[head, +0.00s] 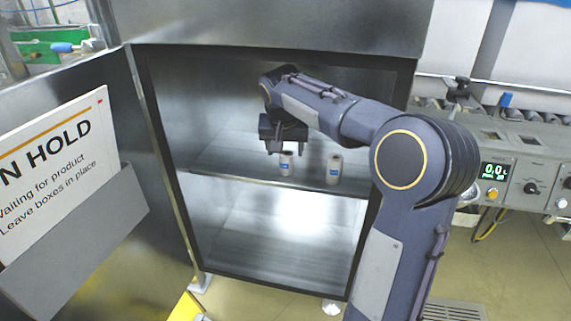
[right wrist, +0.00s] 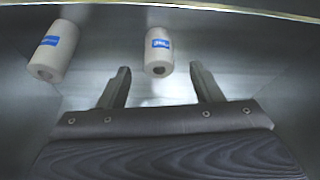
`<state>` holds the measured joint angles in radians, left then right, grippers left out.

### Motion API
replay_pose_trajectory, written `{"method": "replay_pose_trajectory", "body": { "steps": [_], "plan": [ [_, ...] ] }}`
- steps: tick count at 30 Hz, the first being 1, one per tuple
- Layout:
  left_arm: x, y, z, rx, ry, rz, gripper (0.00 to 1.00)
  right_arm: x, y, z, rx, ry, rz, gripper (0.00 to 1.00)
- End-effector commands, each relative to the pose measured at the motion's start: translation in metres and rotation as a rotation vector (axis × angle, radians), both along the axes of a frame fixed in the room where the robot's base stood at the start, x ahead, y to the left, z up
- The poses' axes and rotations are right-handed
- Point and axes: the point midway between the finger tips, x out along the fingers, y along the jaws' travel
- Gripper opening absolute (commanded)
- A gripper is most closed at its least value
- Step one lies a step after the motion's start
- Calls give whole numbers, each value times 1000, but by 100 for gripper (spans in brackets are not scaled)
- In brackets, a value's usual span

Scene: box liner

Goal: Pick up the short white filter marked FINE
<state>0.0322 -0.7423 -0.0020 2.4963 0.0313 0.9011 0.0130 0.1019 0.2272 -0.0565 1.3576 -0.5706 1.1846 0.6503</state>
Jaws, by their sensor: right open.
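Two white cylindrical filters with blue labels stand on a metal shelf inside the open cabinet. One filter (head: 286,164) is at the left, just below my right gripper (head: 284,148). The other filter (head: 334,168) stands apart to its right and looks slightly taller. The label words are too small to read, so I cannot tell which is marked FINE. In the right wrist view, my right gripper (right wrist: 158,82) is open and empty. The first filter (right wrist: 158,54) shows ahead between its fingertips, and the second filter (right wrist: 55,52) is off to the left. My left gripper is out of view.
The shelf (head: 225,160) is otherwise bare, with free room left of the filters. The cabinet frame (head: 185,215) bounds the opening. An open door at the left carries an ON HOLD sign (head: 50,165). A control panel (head: 520,175) stands at the right.

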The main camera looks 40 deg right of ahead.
Motion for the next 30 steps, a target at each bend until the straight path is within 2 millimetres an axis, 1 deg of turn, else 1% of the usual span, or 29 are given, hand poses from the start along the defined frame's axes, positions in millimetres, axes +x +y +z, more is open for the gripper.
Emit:
{"method": "replay_pose_trajectory", "body": {
  "steps": [1,5,11,14,16,22,23,30],
  "plan": [
    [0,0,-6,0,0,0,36,1,-2,-9,0,1,0,59],
    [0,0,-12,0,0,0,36,5,-5,-18,1,0,0,59],
    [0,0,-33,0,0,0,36,14,-14,-45,2,-1,2,59],
    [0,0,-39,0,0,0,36,18,-17,-57,4,1,3,59],
    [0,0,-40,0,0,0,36,19,-19,-59,4,0,3,59],
    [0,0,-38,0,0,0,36,19,-19,-57,3,-2,5,59],
    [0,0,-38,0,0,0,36,19,-19,-57,3,-2,5,56],
    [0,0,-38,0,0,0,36,19,-19,-57,3,-1,4,25]
  ]
}}
